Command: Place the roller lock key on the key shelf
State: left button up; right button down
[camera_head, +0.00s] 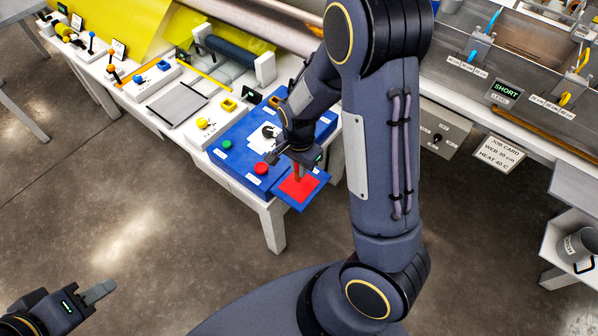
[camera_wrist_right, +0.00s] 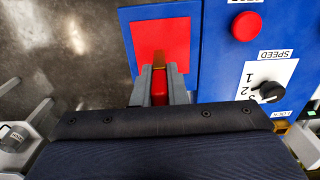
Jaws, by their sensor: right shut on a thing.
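The roller lock key, red with a brass-coloured end (camera_wrist_right: 159,88), is between the fingers of my right gripper (camera_wrist_right: 160,92). In the head view the key (camera_head: 297,172) points down from the right gripper (camera_head: 292,158) over the key shelf. The key shelf is a small blue plate (camera_head: 313,184) with a red square, jutting from the front of the blue panel; it also shows in the right wrist view (camera_wrist_right: 126,35). I cannot tell whether the key touches it. My left gripper (camera_head: 98,291) is at the lower left, over the floor, away from the bench.
The blue panel (camera_head: 233,162) carries a red button (camera_head: 261,168), a green button (camera_head: 227,144) and a black speed knob (camera_wrist_right: 269,92). A dark roller (camera_head: 230,52) lies behind it. Bare floor (camera_head: 130,220) is open at the left front. A bath (camera_head: 535,40) stands at right.

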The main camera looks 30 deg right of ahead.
jog(key=shift+w+d+f+p, duration=0.1)
jog(key=shift+w+f+p, duration=0.1)
jog(key=shift+f, duration=0.75)
jog(key=shift+w+f+p, duration=0.1)
jog(key=shift+f+p, duration=0.05)
jog(key=shift+f, duration=0.75)
jog(key=shift+f, duration=0.15)
jog(key=c, duration=1.5)
grip_release()
jog(key=shift+o, duration=0.2)
